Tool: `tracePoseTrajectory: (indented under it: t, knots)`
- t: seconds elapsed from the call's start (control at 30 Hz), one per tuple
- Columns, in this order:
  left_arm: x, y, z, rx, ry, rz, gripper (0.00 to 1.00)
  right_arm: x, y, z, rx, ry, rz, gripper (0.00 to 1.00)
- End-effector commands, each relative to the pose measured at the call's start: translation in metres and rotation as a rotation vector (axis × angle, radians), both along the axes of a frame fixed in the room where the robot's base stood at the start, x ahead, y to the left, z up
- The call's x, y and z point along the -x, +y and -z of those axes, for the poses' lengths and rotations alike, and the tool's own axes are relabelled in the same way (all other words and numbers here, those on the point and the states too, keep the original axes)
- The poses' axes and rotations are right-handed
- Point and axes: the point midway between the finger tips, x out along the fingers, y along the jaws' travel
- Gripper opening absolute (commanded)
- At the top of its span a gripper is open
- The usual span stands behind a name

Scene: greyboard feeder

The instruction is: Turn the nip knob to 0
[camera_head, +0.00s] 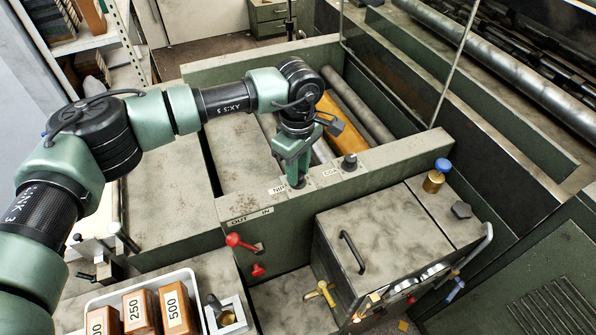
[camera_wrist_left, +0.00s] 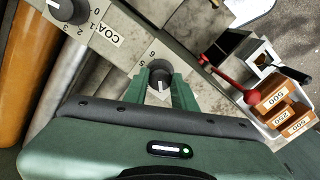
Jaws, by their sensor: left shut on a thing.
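The nip knob is a dark round knob (camera_wrist_left: 160,74) with a light pointer mark, on the grey-green rail (camera_head: 405,150). A NIP label (camera_head: 278,189) is beside it in the head view. My left gripper (camera_head: 296,181) points down onto the knob, its two green fingers on either side, shut on it. In the wrist view the numbers 5 and 6 show beside the knob; the rest of its scale, including 0, is hidden or unclear. My right gripper is not in view.
The coat knob (camera_head: 349,162) stands close by on the same rail. A red-ball lever (camera_head: 233,240) is in front at the OUT/IN plate. A white tray (camera_head: 196,279) with brown numbered blocks is at the lower left.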

Motion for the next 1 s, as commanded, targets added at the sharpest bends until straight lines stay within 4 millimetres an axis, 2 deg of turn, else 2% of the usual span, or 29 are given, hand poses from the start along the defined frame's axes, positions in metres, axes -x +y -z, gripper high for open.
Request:
tracePoseTrajectory:
  t: [0.03, 0.5, 1.0]
  knots:
    - [-0.001, 0.001, 0.005, 0.0, -0.003, -0.028, 0.0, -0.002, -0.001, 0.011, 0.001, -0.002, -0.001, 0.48]
    - [-0.002, 0.001, 0.007, 0.0, -0.006, -0.435, 0.0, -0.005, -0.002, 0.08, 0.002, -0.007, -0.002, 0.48]
    - [-0.001, 0.001, 0.005, -0.001, -0.005, -0.909, 0.0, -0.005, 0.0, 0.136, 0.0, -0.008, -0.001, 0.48]
